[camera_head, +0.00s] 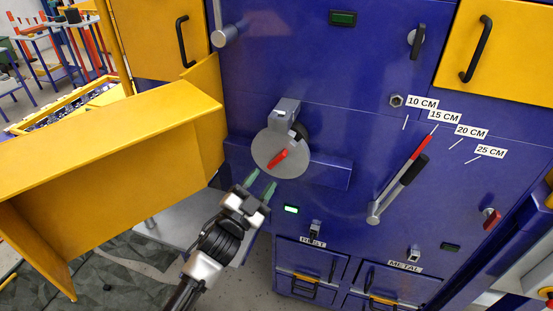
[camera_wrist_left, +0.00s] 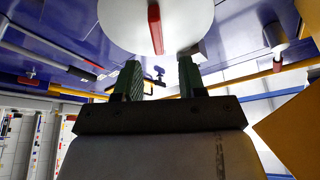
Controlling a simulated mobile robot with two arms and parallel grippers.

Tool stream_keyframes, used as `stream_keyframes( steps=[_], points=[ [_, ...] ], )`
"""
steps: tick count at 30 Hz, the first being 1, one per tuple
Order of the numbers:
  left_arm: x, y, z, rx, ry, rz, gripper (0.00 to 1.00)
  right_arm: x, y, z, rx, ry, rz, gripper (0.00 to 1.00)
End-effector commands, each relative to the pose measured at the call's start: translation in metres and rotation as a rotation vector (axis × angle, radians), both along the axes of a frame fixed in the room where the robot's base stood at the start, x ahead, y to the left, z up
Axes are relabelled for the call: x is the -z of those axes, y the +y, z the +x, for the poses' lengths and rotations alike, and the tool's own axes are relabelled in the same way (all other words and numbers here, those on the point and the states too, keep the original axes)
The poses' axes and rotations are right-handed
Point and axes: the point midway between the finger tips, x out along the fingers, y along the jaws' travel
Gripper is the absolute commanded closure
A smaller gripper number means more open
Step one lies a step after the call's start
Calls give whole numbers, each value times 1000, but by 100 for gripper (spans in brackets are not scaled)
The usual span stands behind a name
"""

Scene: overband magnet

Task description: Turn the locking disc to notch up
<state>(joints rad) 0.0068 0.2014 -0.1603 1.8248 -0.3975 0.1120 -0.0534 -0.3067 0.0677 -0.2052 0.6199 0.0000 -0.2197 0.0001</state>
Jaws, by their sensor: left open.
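The locking disc (camera_head: 268,158) is a round grey plate on the blue machine front, with a red handle (camera_head: 278,159) and a dark notch area near its upper right edge. A grey block (camera_head: 287,108) sits at its top. My left gripper (camera_head: 261,179) is open and empty, just below the disc's lower edge in the head view. In the left wrist view the disc (camera_wrist_left: 185,22) and its red handle (camera_wrist_left: 155,30) show beyond the open fingers (camera_wrist_left: 160,78). The fingers appear apart from the handle. My right gripper is not in view.
A yellow chute (camera_head: 110,140) stands left of the disc. A lever with a red part (camera_head: 415,155) and a centimetre scale is to the right. A lit green display (camera_head: 291,209) sits under the disc.

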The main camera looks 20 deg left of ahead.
Motion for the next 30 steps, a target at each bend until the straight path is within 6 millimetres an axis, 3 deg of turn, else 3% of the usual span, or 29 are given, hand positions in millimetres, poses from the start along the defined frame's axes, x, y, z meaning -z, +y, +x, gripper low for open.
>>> stream_keyframes(
  steps=[3, 9, 22, 30],
  points=[
    [-11, -7, 22, 1, -1, -1, 60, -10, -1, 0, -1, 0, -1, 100],
    [-17, -13, 48, -1, 2, -1, 60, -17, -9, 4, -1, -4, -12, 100],
    [-18, -16, 56, 0, 2, 0, 60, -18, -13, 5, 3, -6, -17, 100],
    [-18, -16, 56, 0, 2, 0, 100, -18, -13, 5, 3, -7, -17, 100]
  ],
)
